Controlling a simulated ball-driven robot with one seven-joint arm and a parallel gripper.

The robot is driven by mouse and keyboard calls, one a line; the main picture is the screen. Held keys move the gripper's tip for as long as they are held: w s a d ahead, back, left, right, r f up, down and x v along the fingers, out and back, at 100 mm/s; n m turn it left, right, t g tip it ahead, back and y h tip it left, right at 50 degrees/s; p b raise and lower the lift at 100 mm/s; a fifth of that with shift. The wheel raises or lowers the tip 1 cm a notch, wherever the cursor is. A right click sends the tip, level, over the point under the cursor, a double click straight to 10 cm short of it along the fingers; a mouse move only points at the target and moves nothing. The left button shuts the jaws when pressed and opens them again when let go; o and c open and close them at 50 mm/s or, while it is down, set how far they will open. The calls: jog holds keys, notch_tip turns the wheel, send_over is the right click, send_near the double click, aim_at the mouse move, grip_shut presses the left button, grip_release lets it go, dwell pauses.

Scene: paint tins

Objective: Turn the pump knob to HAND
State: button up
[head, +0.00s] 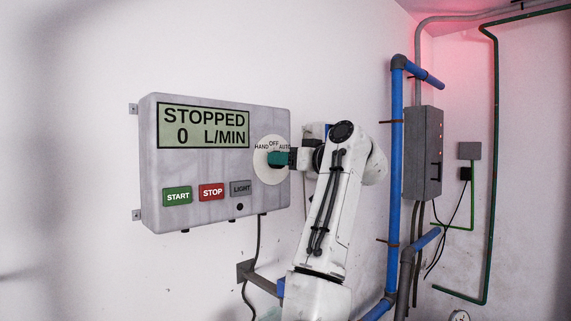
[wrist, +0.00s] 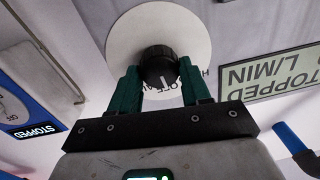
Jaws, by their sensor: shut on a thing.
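The grey pump panel (head: 215,170) hangs on the white wall. Its round white dial (head: 265,177) carries HAND at left, OFF at top and AUTO at right. My gripper (head: 276,158) reaches it from the right and hides the knob in the head view. In the wrist view the black knob (wrist: 158,60) sits on the dial (wrist: 125,40), and my teal fingers are shut on it from both sides. Its white mark seems to point roughly at OFF, which is partly hidden and appears upside down there.
The display (head: 204,127) reads STOPPED, 0 L/MIN. Below are the START (head: 177,196), STOP (head: 211,191) and LIGHT (head: 241,188) buttons. Blue pipes (head: 397,170) and a grey box (head: 423,153) stand right of my arm. A blue-faced unit (wrist: 25,100) is at left in the wrist view.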

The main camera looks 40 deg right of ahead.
jog(key=shift+a+n+b, duration=0.15)
jog(key=shift+n+b, duration=1.65)
jog(key=shift+n, duration=2.4)
jog(key=o, duration=1)
jog(key=shift+o, duration=0.2)
jog(key=s+b, duration=0.3)
jog(key=s, duration=0.7)
jog(key=shift+s+d+r+b, duration=0.2)
jog(key=shift+s+d+b, duration=0.1)
jog(key=shift+s+b, duration=0.1)
